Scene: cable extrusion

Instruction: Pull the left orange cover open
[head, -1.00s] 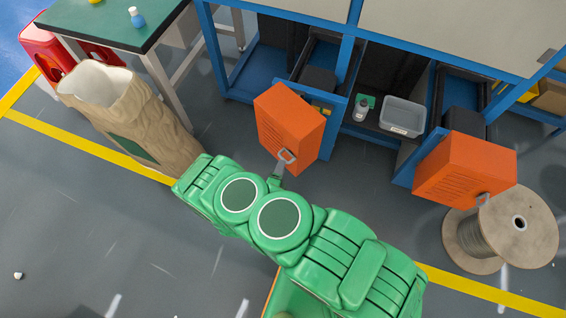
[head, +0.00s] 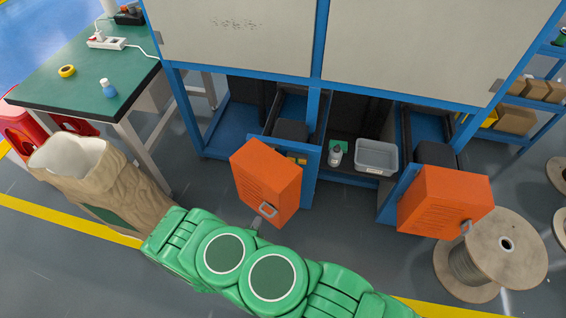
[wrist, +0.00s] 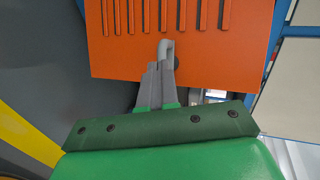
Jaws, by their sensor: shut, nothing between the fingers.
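The left orange cover (head: 266,178) is a slotted box on a blue panel, standing out at an angle from the blue machine frame. Its grey handle (head: 267,209) is at the lower front edge and also shows in the wrist view (wrist: 167,48). My gripper (head: 257,221) is just below the handle, mostly hidden behind my green arm in the head view. In the wrist view, my grey fingers (wrist: 158,72) are together, with their tips at the handle's lower end; I cannot tell whether they touch it.
A second orange cover (head: 441,200) stands out to the right, beside a wooden cable spool (head: 508,270). A grey bin (head: 376,155) and a small bottle (head: 335,154) sit between the covers. A tan sack (head: 95,180) and green-topped table (head: 70,92) are at left.

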